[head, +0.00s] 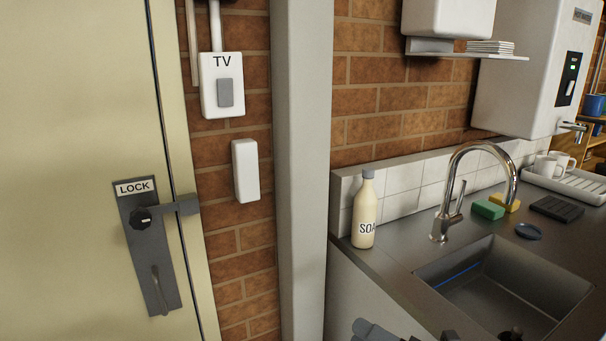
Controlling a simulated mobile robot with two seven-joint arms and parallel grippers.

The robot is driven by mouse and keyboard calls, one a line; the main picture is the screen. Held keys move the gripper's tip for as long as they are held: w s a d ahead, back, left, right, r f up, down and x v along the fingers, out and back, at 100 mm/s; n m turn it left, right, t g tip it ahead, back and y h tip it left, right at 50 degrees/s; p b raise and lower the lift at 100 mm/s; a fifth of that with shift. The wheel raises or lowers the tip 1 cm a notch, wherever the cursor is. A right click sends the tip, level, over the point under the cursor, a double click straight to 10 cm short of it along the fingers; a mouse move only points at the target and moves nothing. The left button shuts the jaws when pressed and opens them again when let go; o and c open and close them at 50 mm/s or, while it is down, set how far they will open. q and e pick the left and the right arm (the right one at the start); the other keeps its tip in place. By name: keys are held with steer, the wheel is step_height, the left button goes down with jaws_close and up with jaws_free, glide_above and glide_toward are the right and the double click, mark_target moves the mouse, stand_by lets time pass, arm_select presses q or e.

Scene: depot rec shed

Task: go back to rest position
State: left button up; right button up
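My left gripper is not in view. A blue-grey part, probably of my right arm or gripper (377,331), shows at the bottom edge in front of the sink counter. It is cut off by the frame, so its fingertips and any held thing cannot be made out. The task names no other object.
A cream door with a dark lock plate (150,265) and lever is at left. A TV switch (222,86) and white box (245,170) are on the brick wall. A soap bottle (364,215), tap (450,190), sponges (489,210) and sink (505,285) are at right.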

steer(key=s+d+f+m+h, duration=0.3)
steer(key=s+f+m+h, duration=0.3)
steer(key=m, duration=0.8)
steer(key=s+d+f+m+h+b, duration=0.1)
steer(key=s+d+f+m+h, duration=0.2)
steer(key=s+f+m+h, duration=0.4)
step_height(320, 180, down, 6)
steer(key=s+m, duration=0.2)
steer(key=m, duration=0.6)
steer(key=shift+s+d+g, duration=0.15)
steer(key=shift+d+g, duration=0.2)
steer(key=shift+g, duration=0.05)
steer(key=shift+c, duration=0.8)
steer(key=shift+d, duration=0.2)
